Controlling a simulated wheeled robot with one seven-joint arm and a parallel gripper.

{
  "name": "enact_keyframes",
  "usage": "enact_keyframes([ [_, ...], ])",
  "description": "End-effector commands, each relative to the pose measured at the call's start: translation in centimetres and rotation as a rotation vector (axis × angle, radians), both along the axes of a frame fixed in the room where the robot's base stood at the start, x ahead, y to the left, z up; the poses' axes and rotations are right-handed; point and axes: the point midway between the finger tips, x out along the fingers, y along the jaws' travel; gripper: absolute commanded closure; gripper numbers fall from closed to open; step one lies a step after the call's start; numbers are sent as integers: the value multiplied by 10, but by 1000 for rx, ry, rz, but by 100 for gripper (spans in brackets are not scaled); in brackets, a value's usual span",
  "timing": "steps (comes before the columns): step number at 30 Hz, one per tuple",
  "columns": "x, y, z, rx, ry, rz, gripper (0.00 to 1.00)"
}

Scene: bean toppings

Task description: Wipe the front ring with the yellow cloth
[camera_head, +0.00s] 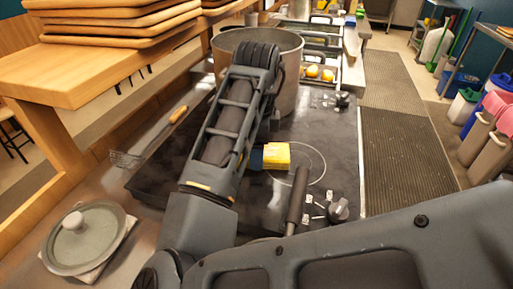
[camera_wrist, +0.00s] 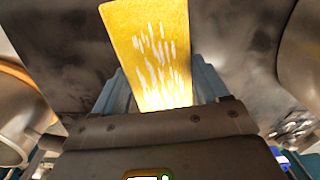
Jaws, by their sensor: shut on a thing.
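The yellow cloth (camera_head: 276,156) is held over the left part of the front ring (camera_head: 318,164), a thin pale circle on the black cooktop (camera_head: 343,150). My gripper (camera_head: 257,158) is mostly hidden behind my arm in the head view. In the wrist view my gripper (camera_wrist: 160,98) is shut on the cloth (camera_wrist: 150,45), which sticks out flat beyond the fingers and has white streaks. I cannot tell whether the cloth touches the cooktop. My arm hides part of the cooktop.
A large metal pot (camera_head: 290,88) stands behind the ring. A dark handle (camera_head: 298,195) and a knob (camera_head: 338,209) are in front of it. A wooden-handled utensil (camera_head: 178,115) lies left, and a round lid (camera_head: 95,240) sits front left. Stacked trays (camera_head: 120,25) are back left.

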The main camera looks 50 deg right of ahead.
Motion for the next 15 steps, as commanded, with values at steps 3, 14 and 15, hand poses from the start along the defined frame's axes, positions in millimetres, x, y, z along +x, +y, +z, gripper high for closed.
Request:
enact_keyframes([
  [3, 2, -7, 0, -1, 1, -1, 68],
  [14, 9, -26, 0, -3, 0, -1, 68],
  [15, 9, -28, -1, -3, 0, -1, 68],
])
